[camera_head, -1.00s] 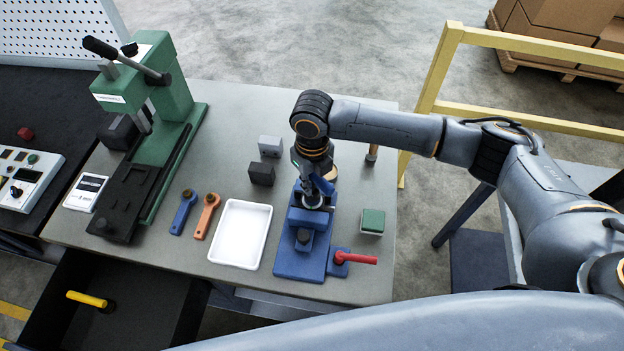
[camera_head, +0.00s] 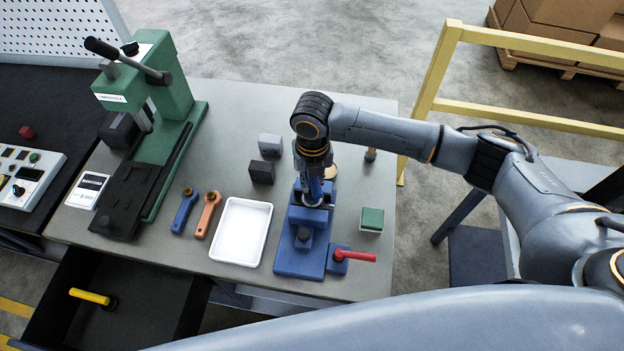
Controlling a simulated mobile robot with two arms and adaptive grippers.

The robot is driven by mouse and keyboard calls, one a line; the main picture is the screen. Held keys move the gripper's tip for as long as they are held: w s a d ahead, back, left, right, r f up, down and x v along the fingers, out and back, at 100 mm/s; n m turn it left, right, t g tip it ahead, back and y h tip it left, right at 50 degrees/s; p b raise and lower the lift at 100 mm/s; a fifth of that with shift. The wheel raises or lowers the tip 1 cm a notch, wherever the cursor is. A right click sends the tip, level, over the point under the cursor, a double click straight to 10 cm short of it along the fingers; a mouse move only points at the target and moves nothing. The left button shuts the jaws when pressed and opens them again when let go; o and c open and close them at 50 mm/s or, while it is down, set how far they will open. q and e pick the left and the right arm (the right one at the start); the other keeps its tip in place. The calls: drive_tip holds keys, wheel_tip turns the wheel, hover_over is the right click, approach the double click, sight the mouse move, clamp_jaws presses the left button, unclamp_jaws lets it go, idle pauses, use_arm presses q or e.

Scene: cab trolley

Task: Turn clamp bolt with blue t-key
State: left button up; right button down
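The blue clamp fixture (camera_head: 300,259) stands on the grey bench, right of the white tray. My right arm comes in from the right, and my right gripper (camera_head: 312,192) points down onto the top of the fixture. A blue part shows between or in front of its fingers, but I cannot tell whether it is the t-key. The clamp bolt is hidden under the gripper. A blue ring-ended tool (camera_head: 184,212) lies on the bench beside an orange one (camera_head: 208,215). My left gripper is not in view.
A white tray (camera_head: 241,264) lies left of the fixture. A red-handled blue block (camera_head: 340,262) and a green block (camera_head: 372,219) are at its right. Dark and grey cubes stand behind the tray. A green press (camera_head: 165,150) fills the bench's left. A yellow rail stands beyond the right edge.

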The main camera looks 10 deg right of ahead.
drive_tip(key=m, duration=0.4)
drive_tip(key=shift+m, duration=0.3)
drive_tip(key=m, duration=0.3)
drive_tip(key=shift+r, duration=3.8)
